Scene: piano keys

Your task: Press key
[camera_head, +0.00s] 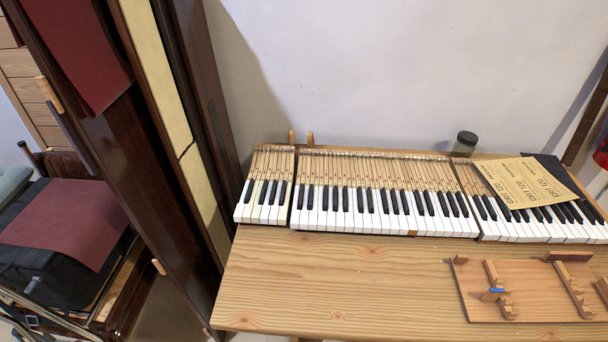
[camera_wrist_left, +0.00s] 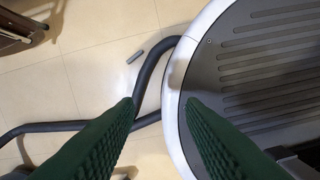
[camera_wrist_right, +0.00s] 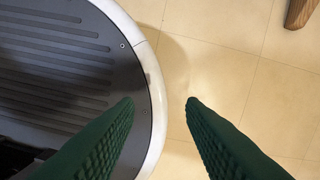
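Piano keys (camera_head: 383,222) with white and black tops lie in several sections along the back of a wooden table. A small section (camera_head: 264,212) is at the left, a long one in the middle, and another at the right. Neither gripper shows in the head view. My left gripper (camera_wrist_left: 160,102) is open and empty in the left wrist view, above the floor and my base. My right gripper (camera_wrist_right: 160,102) is open and empty in the right wrist view, also above my base and floor. Both are away from the keys.
The wooden table (camera_head: 330,275) has bare room in front of the keys. Sandpaper sheets (camera_head: 527,182) cover part of the right keys. A dark jar (camera_head: 464,143) stands behind them. A wooden board with blocks (camera_head: 530,292) lies front right. Tall dark wood panels (camera_head: 165,140) stand left.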

